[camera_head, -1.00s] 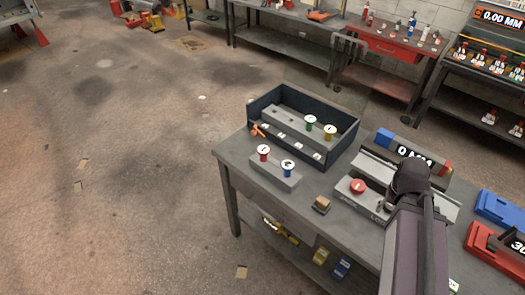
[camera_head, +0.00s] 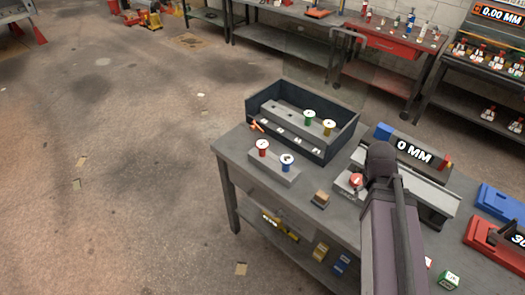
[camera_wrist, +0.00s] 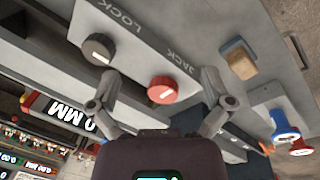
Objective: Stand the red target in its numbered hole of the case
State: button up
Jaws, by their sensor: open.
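The red target (camera_head: 262,147) stands upright in a grey block (camera_head: 272,174) at the bench's left front, beside a blue target (camera_head: 287,161). The dark case (camera_head: 318,152) stands behind them, with a green target (camera_head: 309,117) and a yellow one (camera_head: 329,127) in its grey insert. The number labels are too small to read. My gripper (camera_wrist: 160,88) is open and empty above the measuring fixture. Its fingers appear either side of a red JACK knob (camera_wrist: 163,89); contact cannot be told. The red target also shows at right in the wrist view (camera_wrist: 301,149).
A black LOCK knob (camera_wrist: 98,48) is beside the red knob. The fixture's display (camera_head: 415,152) reads 0 MM. A small wooden-topped block (camera_head: 320,199) lies in front. An orange item (camera_head: 257,127) is at the case's left corner.

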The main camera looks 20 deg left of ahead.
jog(key=w+a+f+n+t+h+b, duration=0.2)
jog(key=w+a+n+t+b, duration=0.15)
jog(key=a+n, duration=0.5)
jog(key=n+t+y+b, duration=0.2)
jog(key=n+t+b, duration=0.6)
jog(key=n, duration=1.4)
send_near(262, 144)
jog(key=s, duration=0.1)
jog(key=s+p, duration=0.1)
jog(key=s+t, duration=0.1)
jog(key=shift+s+a+r, duration=0.25)
jog(key=shift+s+a, duration=0.1)
jog(key=b+x, duration=0.2)
jog(key=x, duration=0.5)
jog(key=shift+w+d+f+b, duration=0.1)
jog(key=shift+w+f+b, duration=0.2)
jog(key=shift+b, duration=0.1)
jog(key=shift+w+d, duration=0.15)
jog(key=shift+w, duration=0.3)
jog(key=shift+w, duration=0.1)
